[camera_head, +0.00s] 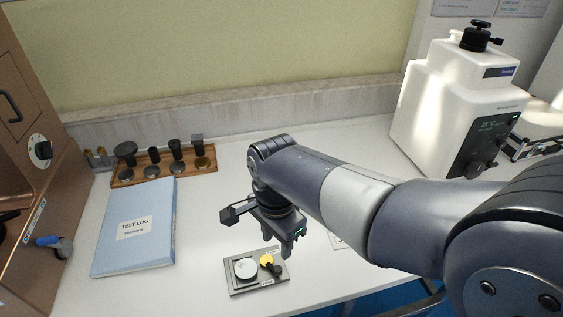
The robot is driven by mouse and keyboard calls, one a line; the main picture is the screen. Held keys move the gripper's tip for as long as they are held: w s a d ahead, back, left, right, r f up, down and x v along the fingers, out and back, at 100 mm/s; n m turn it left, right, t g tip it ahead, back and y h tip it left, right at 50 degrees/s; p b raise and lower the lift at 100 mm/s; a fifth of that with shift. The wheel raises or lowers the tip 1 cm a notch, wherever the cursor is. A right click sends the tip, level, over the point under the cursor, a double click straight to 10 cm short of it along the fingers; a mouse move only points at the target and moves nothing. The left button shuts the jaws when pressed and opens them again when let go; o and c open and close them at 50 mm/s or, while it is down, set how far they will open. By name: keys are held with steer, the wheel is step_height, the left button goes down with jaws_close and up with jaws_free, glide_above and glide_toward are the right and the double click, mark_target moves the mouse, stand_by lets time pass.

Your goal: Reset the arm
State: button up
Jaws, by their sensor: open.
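My arm reaches in from the right in the head view, bent downward at the wrist over the white bench. My gripper (284,246) points down and is open, with nothing seen between its fingers. It is just behind and above a small grey tray (262,289). The tray holds a round pale disc (246,268) and a yellow piece (266,260) with a dark knob-like part beside it. The gap between the fingertips and the tray is hard to judge.
A blue test log (135,243) lies at the left. Behind it, a wooden rack (164,170) holds several dark anvils. A brown machine (30,150) stands at far left and a white tester (455,100) at back right. The bench's back middle is clear.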

mark_target(278, 268)
step_height(278, 268, down, 10)
steer(key=shift+f+b, duration=0.1)
steer(key=shift+b, duration=0.55)
steer(key=shift+n, duration=0.3)
